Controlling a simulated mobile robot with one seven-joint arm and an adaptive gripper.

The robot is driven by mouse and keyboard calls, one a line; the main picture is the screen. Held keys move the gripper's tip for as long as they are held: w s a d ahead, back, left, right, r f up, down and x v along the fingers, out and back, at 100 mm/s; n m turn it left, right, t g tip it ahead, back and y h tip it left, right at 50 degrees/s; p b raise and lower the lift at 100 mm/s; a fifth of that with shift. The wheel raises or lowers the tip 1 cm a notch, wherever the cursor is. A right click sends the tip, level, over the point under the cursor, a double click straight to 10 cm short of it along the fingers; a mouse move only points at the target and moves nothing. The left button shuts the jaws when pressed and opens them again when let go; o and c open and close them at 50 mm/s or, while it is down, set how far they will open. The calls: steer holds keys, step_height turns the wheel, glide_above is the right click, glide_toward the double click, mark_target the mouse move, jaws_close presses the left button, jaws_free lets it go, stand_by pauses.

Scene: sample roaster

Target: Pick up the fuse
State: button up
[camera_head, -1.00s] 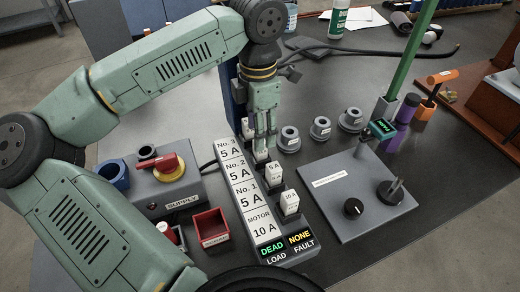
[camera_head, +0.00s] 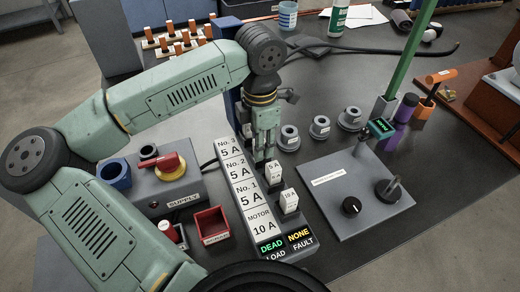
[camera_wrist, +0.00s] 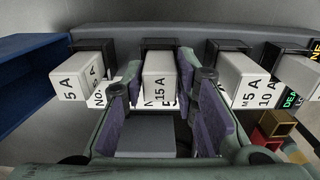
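The fuse block (camera_head: 234,170) carries a row of white fuses beside labels for No. 3, No. 2, No. 1 and MOTOR. My gripper (camera_head: 263,150) points down over the row and hides some fuses. In the wrist view my open fingers (camera_wrist: 164,95) stand on either side of a white fuse marked 15 A (camera_wrist: 158,72), with gaps visible. It sits in a dark holder in the block. A 5 A fuse (camera_wrist: 75,77) is to its left. Another 5 A fuse (camera_wrist: 240,77) and a 10 A fuse (camera_wrist: 294,75) are to its right.
The grey supply box (camera_head: 168,186) with a red switch and an empty-looking red bin (camera_head: 209,225) stand left of the block. A grey panel with knobs (camera_head: 345,205) lies to the right. A rack of orange-and-white pieces (camera_head: 180,45) is behind my arm.

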jaws_close()
steer(key=shift+r, duration=0.1)
